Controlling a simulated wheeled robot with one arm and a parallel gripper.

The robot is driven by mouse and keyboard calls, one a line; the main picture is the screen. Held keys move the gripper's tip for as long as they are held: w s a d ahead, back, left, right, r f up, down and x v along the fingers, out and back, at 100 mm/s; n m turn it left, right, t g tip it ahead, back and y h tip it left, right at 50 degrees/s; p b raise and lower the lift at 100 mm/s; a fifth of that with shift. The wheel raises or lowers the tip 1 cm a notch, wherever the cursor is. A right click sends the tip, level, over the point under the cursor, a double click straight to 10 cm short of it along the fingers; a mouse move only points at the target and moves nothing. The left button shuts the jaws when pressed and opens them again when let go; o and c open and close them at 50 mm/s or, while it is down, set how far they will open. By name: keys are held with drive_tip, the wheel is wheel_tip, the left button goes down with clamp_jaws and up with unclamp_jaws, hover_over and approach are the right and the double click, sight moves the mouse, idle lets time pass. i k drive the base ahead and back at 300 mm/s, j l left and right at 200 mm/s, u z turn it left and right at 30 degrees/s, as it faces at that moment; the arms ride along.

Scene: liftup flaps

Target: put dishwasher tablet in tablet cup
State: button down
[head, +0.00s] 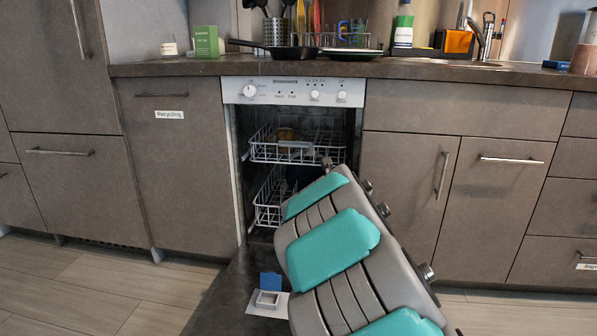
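The tablet cup (267,300) is a small pale square recess on a white plate, on the inner face of the lowered dishwasher door (225,305). A blue flap (271,281) stands raised at its back edge. The cup is too small in view to tell what lies inside. I cannot make out a dishwasher tablet. My grey and teal arm covers the right part of the door and the lower right of the dishwasher opening. My gripper is not visible.
The dishwasher's upper rack (297,150) and lower rack (268,205) sit inside, partly hidden by my arm. A green box (207,41), a black pan (290,52) and a bottle (403,25) stand on the counter (180,68). Floor is clear at left.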

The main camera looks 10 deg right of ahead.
sight(278, 314)
drive_tip(key=j+z, duration=0.2)
drive_tip(key=j, duration=0.3)
drive_tip(key=j+z, duration=0.15)
drive_tip(key=j, duration=0.3)
drive_tip(key=j+z, duration=0.2)
drive_tip(key=j, duration=0.3)
drive_tip(key=k+j+z, duration=0.2)
drive_tip(key=j, duration=0.25)
drive_tip(key=j+z, duration=0.15)
drive_tip(key=j, duration=0.35)
drive_tip(key=k+j+z, duration=0.2)
drive_tip(key=j, duration=0.2)
